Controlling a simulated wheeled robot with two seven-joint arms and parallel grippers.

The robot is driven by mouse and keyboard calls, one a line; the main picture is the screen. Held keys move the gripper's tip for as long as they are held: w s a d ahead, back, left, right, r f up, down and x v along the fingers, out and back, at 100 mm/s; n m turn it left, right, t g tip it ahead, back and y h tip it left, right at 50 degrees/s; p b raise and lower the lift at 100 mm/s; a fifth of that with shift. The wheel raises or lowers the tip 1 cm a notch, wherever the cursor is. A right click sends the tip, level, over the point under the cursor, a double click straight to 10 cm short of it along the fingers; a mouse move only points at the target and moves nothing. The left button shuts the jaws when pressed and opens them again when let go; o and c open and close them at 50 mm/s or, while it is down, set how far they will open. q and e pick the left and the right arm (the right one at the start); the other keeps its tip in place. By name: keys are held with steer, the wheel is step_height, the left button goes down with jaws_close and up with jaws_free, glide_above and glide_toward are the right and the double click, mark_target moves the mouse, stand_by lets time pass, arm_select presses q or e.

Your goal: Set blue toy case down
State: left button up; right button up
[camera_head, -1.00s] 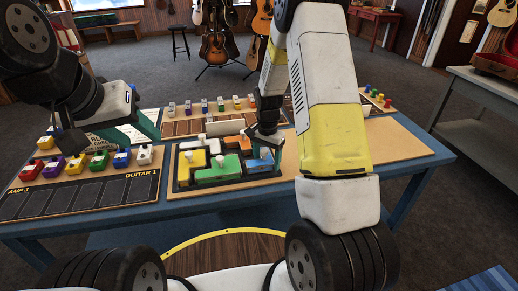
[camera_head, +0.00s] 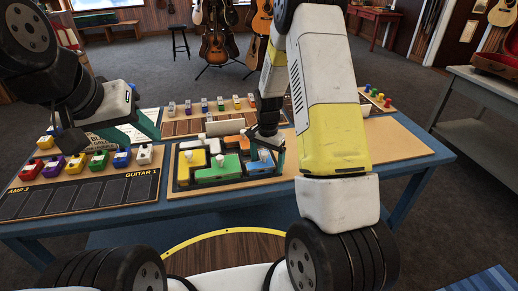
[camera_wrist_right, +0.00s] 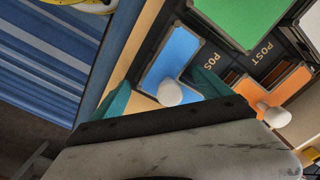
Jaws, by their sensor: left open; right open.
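The blue toy case (camera_wrist_right: 178,55) lies in a dark tray with "POST" lettering, beside the green case (camera_wrist_right: 240,18) and the orange case (camera_wrist_right: 275,92). Its white knob (camera_wrist_right: 170,92) faces my right gripper. My right gripper (camera_wrist_right: 163,92) is open, with its teal fingers apart on either side of the knob and the near end of the case. In the head view the blue case (camera_head: 260,168) is at the tray's right end, partly hidden by my right gripper (camera_head: 268,146). My left gripper (camera_head: 135,133) is open and empty, left of the tray.
A yellow case (camera_head: 191,161) sits at the tray's left. Several small coloured pedals (camera_head: 98,160) stand on a board at the left, with more at the back. The wooden board (camera_head: 400,145) at the right of the blue table (camera_head: 425,172) is bare.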

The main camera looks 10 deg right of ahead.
step_height(320, 180, up, 12)
steer(key=shift+f, duration=0.25)
steer(key=s+a+r+n+t+y, duration=0.1)
steer(key=s+r+n+t, duration=0.1)
steer(key=s+r, duration=0.5)
steer(key=s+r+n+t+y, duration=0.15)
steer(key=s+r, duration=0.25)
steer(key=r, duration=0.5)
steer(key=s+a+r+n+t, duration=0.1)
steer(key=s+r+n, duration=0.3)
steer(key=s, duration=0.9)
steer(key=shift+s+r+n+t, duration=0.15)
steer(key=shift+r+n+t, duration=0.2)
steer(key=shift+n+t, duration=0.5)
steer(key=shift+a, duration=0.1)
